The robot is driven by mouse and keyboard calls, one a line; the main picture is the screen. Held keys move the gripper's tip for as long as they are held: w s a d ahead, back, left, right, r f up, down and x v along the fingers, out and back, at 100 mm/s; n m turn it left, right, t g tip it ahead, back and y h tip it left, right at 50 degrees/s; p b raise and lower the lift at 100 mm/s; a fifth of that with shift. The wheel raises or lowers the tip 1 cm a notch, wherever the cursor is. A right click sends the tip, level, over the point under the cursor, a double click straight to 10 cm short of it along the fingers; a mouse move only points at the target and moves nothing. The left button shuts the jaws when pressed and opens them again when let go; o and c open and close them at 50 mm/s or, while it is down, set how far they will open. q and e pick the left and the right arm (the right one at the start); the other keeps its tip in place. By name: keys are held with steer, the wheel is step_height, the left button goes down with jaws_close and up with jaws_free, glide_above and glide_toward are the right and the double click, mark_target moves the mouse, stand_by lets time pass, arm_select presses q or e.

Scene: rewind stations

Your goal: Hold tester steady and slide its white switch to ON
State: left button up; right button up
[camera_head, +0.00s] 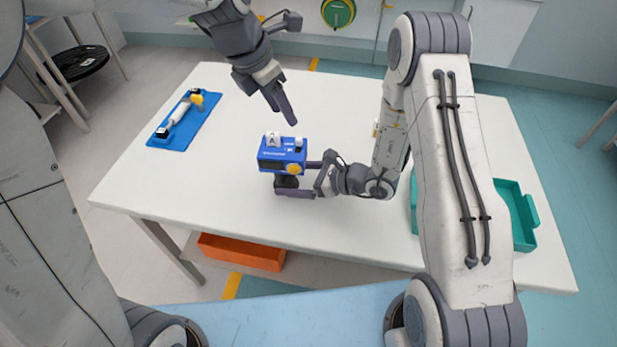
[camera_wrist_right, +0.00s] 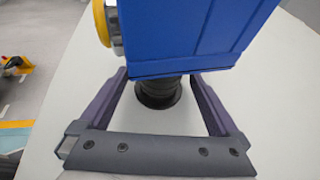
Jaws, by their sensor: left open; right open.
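The tester (camera_head: 272,155) is a blue box with a yellow knob on its front and a dark stem below, standing on the white table. Two small white pieces sit on its top, one marked A (camera_head: 272,139) and a smaller one (camera_head: 299,144); I cannot tell which is the switch or its position. My right gripper (camera_head: 290,179) is open, its fingers either side of the stem; the right wrist view shows gaps beside the black stem (camera_wrist_right: 158,92) under the blue box (camera_wrist_right: 185,40). My left gripper (camera_head: 293,72) is open and empty, above and behind the tester.
A blue tray (camera_head: 204,118) with a white and yellow tool lies on the table's left. A teal bin (camera_head: 525,215) is at the right, partly hidden by my right arm. An orange bin (camera_head: 240,252) is below the table's front edge. The table between tray and tester is clear.

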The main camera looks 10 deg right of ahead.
steer(key=shift+x, duration=1.25)
